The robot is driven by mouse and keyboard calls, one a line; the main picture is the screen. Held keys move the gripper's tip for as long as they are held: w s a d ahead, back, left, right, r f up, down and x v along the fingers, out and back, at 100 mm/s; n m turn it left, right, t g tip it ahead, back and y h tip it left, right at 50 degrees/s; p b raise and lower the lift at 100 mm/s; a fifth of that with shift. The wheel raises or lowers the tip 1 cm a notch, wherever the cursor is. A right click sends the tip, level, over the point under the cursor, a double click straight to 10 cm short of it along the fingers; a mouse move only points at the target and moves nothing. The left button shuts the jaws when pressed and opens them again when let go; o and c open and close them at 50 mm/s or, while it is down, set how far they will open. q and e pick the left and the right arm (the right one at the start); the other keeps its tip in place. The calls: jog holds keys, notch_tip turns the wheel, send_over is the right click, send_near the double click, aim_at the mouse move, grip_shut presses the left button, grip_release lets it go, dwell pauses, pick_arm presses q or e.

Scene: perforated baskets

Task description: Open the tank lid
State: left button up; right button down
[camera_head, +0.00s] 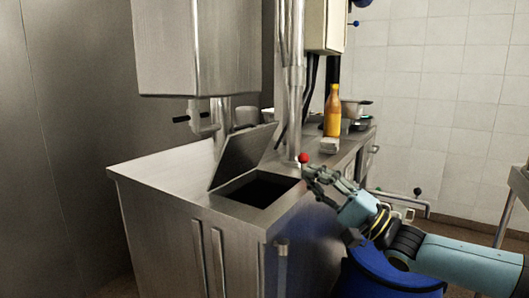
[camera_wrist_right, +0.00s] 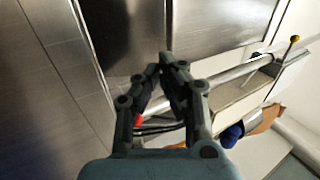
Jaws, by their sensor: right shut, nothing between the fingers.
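The tank (camera_head: 180,168) is a steel cabinet with a square dark opening (camera_head: 262,188) in its top. The tank lid (camera_head: 245,152) is a flat steel plate. It stands tilted up from the far left edge of the opening, so the inside shows dark. My right gripper (camera_head: 310,174) is at the right of the opening, apart from the lid. Its fingers are closed together with nothing between them; they also show in the right wrist view (camera_wrist_right: 167,62). A red ball knob (camera_head: 303,157) is just beside the fingertips. My left gripper is out of view.
A steel box (camera_head: 195,50) hangs above the tank, and vertical pipes (camera_head: 292,80) rise behind the opening. A yellow-orange bottle (camera_head: 333,112) and a pot (camera_head: 356,107) stand on the counter behind. A horizontal rail (camera_head: 398,200) sticks out at the right.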

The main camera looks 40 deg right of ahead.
aim_at(255, 133)
jog(key=b+x, duration=0.3)
jog(key=x, duration=1)
jog(key=shift+w, duration=0.3)
